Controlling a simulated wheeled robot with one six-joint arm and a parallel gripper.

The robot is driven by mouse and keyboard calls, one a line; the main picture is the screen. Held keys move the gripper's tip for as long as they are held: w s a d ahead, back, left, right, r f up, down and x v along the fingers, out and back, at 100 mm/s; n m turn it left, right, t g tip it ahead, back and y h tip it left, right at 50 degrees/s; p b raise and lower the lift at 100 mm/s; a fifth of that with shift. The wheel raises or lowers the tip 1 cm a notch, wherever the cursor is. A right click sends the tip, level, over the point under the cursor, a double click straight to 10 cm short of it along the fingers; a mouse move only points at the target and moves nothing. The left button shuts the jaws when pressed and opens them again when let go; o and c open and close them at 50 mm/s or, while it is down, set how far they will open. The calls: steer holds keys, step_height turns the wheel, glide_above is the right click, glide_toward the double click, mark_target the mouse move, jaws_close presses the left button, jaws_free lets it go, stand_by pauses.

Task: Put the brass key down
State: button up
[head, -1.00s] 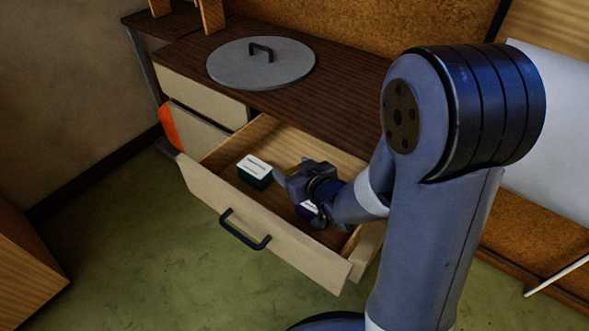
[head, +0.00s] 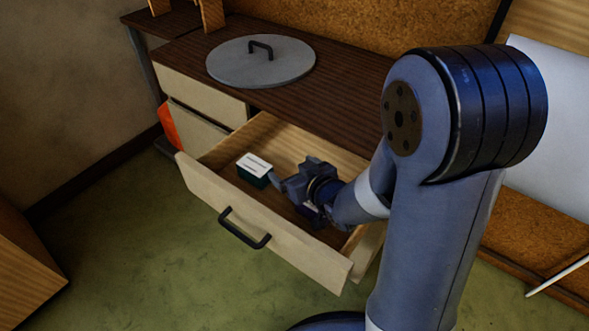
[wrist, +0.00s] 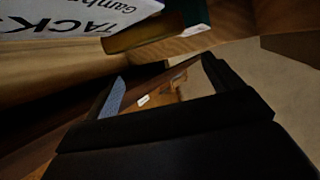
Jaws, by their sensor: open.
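My gripper (head: 290,188) is down inside the open drawer (head: 222,196), to the right of a green box with a white top. In the wrist view its two fingers stand apart, and my gripper (wrist: 163,70) is open. A small brass-coloured piece (wrist: 179,78), probably the brass key, shows in the gap between the fingers with a small pale tag (wrist: 143,99) beside it. I cannot tell whether it touches a finger or the drawer floor. The key cannot be made out in the head view, where my gripper hides that spot.
The green box (head: 254,170) sits in the drawer left of my gripper. A white lettered box (wrist: 70,18) is close by in the wrist view. A grey lid with a handle (head: 261,62) lies on the dark cabinet top (head: 345,83). The drawer front has a black handle (head: 243,229).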

steer(key=shift+r+p, duration=0.7)
steer(key=shift+r, duration=0.05)
steer(key=p+v, duration=0.1)
steer(key=v, duration=0.6)
steer(key=shift+s+d+f, duration=0.15)
steer(key=shift+s, duration=0.1)
steer(key=shift+c, duration=0.4)
